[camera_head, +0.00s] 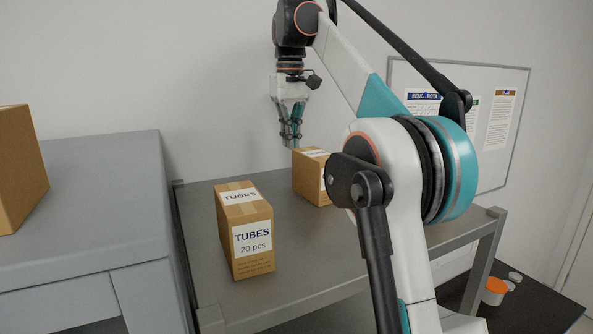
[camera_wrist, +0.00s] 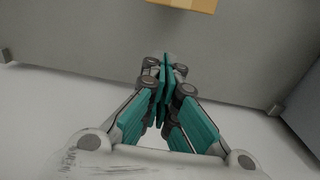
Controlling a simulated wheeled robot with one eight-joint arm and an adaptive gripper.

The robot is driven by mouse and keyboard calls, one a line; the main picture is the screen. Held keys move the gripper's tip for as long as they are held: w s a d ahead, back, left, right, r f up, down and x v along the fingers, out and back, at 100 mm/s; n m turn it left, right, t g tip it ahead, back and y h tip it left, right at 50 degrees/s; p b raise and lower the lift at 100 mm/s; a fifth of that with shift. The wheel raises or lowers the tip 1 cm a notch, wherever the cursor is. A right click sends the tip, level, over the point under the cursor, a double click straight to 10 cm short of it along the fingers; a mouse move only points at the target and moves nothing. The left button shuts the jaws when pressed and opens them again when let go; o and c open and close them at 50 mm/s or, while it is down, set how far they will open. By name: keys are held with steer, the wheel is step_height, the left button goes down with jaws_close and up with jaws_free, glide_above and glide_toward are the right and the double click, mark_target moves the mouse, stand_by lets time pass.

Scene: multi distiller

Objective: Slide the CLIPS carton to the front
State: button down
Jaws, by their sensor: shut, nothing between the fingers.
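A brown carton (camera_head: 308,178) stands toward the back of the grey metal table, partly hidden behind my arm. It has a white label on top and one on its front, but I cannot read them, so I cannot confirm that it says CLIPS. My gripper (camera_head: 291,145) is shut and empty, pointing down by this carton's rear left top edge. In the wrist view my closed fingers (camera_wrist: 165,68) show over the table's back edge, with a gap to a carton (camera_wrist: 190,4) cut off at the top.
A carton labelled TUBES, 20 pcs (camera_head: 245,232) stands nearer the front left of the table (camera_head: 215,300). A grey bench (camera_head: 100,210) with another carton (camera_head: 20,170) is at the left. A wall is behind. Orange-lidded tub (camera_head: 494,290) stands low at the right.

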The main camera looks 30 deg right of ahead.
mark_target(298, 169)
step_height(298, 169, down, 7)
steer(key=shift+s, duration=0.15)
steer(key=s+p, duration=0.1)
steer(key=s, duration=0.2)
steer(key=shift+s+r, duration=0.1)
steer(key=shift+s, duration=0.1)
steer(key=shift+s, duration=0.1)
